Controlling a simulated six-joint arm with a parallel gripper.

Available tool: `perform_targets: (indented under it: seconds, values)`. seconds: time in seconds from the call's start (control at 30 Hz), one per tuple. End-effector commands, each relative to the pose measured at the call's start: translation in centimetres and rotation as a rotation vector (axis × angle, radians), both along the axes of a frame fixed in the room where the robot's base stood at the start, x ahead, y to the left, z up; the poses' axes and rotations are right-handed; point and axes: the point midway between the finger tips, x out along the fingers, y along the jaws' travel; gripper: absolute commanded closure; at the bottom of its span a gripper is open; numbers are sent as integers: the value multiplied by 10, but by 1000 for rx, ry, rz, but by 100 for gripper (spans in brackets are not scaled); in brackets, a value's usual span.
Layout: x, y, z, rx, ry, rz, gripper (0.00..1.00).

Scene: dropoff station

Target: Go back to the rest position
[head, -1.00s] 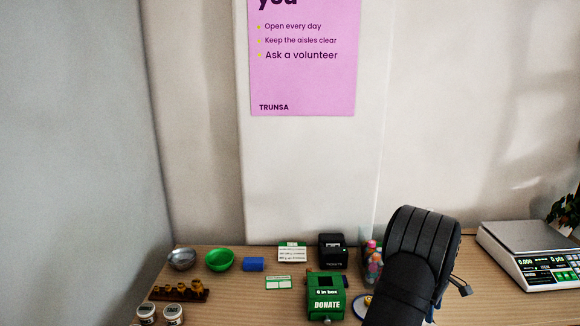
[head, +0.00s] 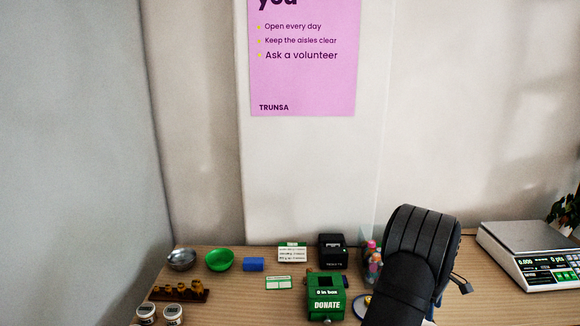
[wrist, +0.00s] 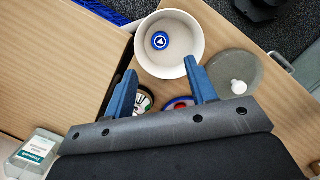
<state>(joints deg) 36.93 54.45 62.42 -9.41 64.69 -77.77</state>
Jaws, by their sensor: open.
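My gripper (wrist: 160,69) shows in the wrist view with its two blue fingers apart and nothing between the tips. It is above a wooden surface, its tips near a white round bowl (wrist: 143,57) that has a blue disc (wrist: 160,41) with a white mark inside. Past the fingers, low between them, two small round items show partly, one of them red and blue (wrist: 180,104). In the head view my dark arm stands at the lower right, and the fingers are hidden there.
In the wrist view a grey round plate (wrist: 245,67) lies right of the bowl, and a labelled clear bottle (wrist: 35,153) is at lower left. In the head view, a green donate box (head: 326,297), a black printer-like box (head: 333,250) and a scale (head: 530,240) stand on the table.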

Motion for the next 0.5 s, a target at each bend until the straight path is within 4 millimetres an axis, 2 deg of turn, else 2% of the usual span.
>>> perform_targets:
  seconds: [0.1,0.37,0.5]
  values:
    - [-3,-3,-26,2,2,0,48]
    - [-9,-8,-77,2,2,-1,48]
    - [-7,-9,-46,-4,-5,0,48]
